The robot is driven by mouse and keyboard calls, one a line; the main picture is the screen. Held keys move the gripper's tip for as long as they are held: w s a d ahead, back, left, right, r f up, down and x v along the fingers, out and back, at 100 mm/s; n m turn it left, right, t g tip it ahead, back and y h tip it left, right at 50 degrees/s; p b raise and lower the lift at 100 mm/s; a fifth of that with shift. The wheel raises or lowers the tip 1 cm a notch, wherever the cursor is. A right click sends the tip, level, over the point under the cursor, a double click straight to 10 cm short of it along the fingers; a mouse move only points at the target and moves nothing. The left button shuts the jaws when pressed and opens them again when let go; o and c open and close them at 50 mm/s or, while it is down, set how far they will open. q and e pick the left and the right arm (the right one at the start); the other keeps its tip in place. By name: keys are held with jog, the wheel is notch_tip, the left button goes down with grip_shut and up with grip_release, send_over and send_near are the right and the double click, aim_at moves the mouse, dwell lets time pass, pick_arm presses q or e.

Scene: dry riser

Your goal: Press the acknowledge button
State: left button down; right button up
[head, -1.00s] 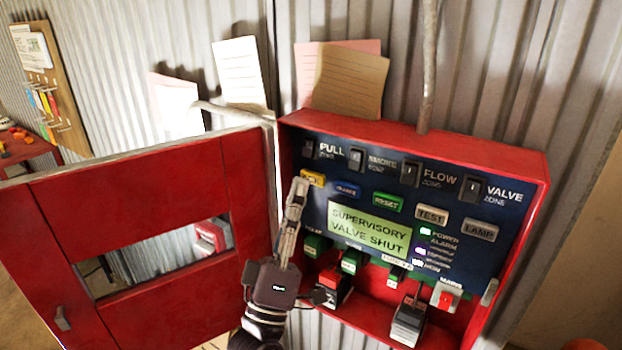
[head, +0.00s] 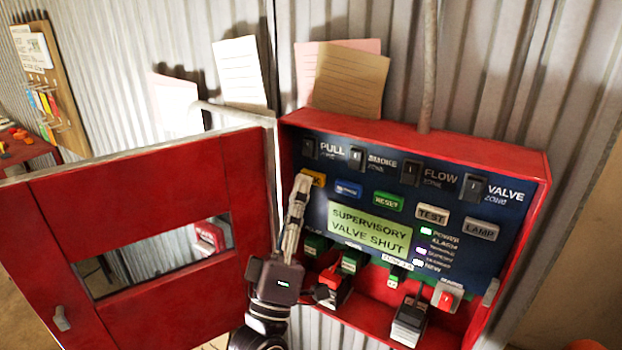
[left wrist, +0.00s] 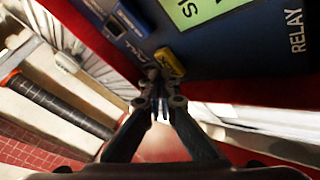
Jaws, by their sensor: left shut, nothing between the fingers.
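The yellow acknowledge button (head: 317,180) is at the upper left of the blue panel (head: 462,212) inside the open red cabinet. In the head view my left gripper (head: 302,180) is shut and empty, its fingertips over the left part of the button and hiding most of its label. In the left wrist view the yellow button (left wrist: 169,63) shows just beyond and to the right of the closed fingertips (left wrist: 154,74). Contact between fingertips and button cannot be told. My right gripper is not in view.
A blue button (head: 348,189) and a green reset button (head: 388,201) sit to the right of the yellow one. The display (head: 369,228) reads "SUPERVISORY VALVE SHUT". The open red door (head: 130,172) stands left of my gripper. Switches line the panel's top.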

pick_arm(q)
jog(key=shift+w+d, duration=0.3)
jog(key=shift+w, duration=0.1)
dwell(0.5)
dwell(0.3)
jog(key=shift+s+a, duration=0.55)
jog(key=shift+s, duration=0.2)
jog(key=s+a, duration=0.1)
jog(key=s, duration=0.1)
jog(key=s+a+p, duration=0.1)
jog(key=s+a, duration=0.1)
jog(key=shift+d+f, duration=0.1)
jog(key=shift+f, duration=0.05)
dwell(0.6)
